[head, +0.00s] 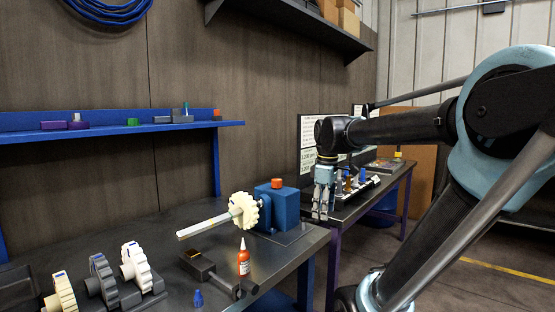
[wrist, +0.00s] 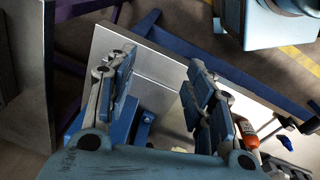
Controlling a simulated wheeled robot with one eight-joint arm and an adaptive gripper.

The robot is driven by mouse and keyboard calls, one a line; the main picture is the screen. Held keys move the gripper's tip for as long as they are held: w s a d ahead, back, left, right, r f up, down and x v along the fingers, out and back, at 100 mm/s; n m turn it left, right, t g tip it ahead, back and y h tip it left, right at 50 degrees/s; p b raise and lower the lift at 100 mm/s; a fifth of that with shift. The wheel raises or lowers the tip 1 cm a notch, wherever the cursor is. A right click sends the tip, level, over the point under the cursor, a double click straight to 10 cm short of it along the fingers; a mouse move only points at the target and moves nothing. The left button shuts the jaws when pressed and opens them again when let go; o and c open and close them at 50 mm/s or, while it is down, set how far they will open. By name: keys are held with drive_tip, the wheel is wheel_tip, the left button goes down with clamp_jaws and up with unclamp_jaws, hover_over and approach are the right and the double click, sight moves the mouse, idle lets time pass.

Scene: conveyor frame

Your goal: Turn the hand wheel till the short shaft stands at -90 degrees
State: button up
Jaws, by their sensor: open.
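A blue housing (head: 277,207) with an orange cap (head: 277,183) stands at the right end of the near workbench in the head view. A cream toothed wheel (head: 243,210) is on its left side, and a pale straight bar (head: 203,227) sticks out leftward from the wheel, slightly downward. I cannot tell for sure which part is the hand wheel or read the shaft's angle. My gripper (head: 320,213) points down, to the right of the housing and apart from it in the picture. In the wrist view my gripper (wrist: 160,68) has its fingers spread with nothing held between them.
A red bottle (head: 243,258), a dark tool block (head: 205,268) and several toothed wheels (head: 135,265) are on the near bench (head: 285,258). A blue shelf (head: 110,133) is behind. A second bench (head: 385,185) with small parts stands right. The bottle's orange part shows in the wrist view (wrist: 248,135).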

drive_tip(key=w+a+r+n, duration=0.7)
drive_tip(key=w+r+n, duration=0.1)
drive_tip(key=w, duration=0.2)
wheel_tip(320, 180, up, 5)
drive_tip(key=n+g, duration=0.1)
drive_tip(key=n, duration=0.6)
hover_over(277, 180)
drive_tip(key=shift+w+d+r, duration=0.1)
drive_tip(key=shift+w+n, duration=0.1)
drive_tip(key=shift+n, duration=0.2)
drive_tip(key=shift+f, duration=0.25)
wheel_tip(277, 180, down, 8)
drive_tip(key=shift+f, duration=0.15)
drive_tip(key=c, duration=0.7)
